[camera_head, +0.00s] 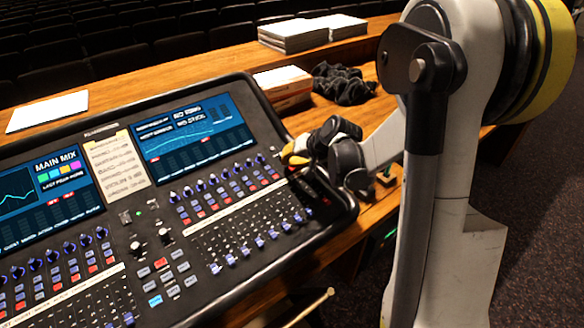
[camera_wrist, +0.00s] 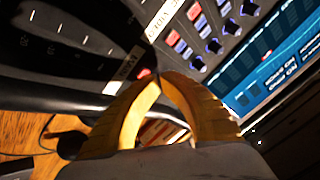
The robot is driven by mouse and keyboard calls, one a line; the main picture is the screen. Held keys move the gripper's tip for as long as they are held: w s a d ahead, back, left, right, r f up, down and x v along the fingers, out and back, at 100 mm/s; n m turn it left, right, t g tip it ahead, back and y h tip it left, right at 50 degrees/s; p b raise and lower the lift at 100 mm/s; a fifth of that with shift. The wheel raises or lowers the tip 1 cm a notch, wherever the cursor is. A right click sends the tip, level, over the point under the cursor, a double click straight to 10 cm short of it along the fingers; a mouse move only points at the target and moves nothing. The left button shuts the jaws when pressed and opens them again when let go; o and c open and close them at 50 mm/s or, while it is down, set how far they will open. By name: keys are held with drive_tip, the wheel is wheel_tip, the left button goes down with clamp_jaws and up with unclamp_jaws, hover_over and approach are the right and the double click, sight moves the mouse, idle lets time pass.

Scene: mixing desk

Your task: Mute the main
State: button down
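The mixing desk (camera_head: 340,215) is a dark console with two blue screens, faders, knobs and lit buttons. My gripper (camera_head: 288,157) is over its right edge in the head view. In the wrist view the two yellow fingers of my gripper (camera_wrist: 155,76) curve together at their tips, with nothing seen held between them. A small red-lit spot (camera_wrist: 144,73) shows right beside the tips; whether they touch it I cannot tell. A white label (camera_wrist: 124,73) beginning with "M" is next to it, partly hidden by a finger. The head view hides the panel under my gripper.
A black crumpled cloth (camera_head: 343,84) and a stack of papers (camera_head: 283,84) lie behind the desk. More papers (camera_head: 293,35) are farther back. Rows of red buttons (camera_wrist: 174,39) and blue knobs (camera_wrist: 214,46) are close to the fingers.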

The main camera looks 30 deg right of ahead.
sight(290, 169)
drive_tip(key=shift+s+r, duration=0.1)
drive_tip(key=shift+r, duration=0.4)
drive_tip(key=shift+s+d+r+p, duration=0.1)
drive_tip(key=shift+s+r+p, duration=0.05)
drive_tip(key=shift+r+p, duration=1)
drive_tip(key=shift+s+r+p, duration=0.1)
drive_tip(key=shift+r+p, duration=0.75)
drive_tip(key=shift+r, duration=0.45)
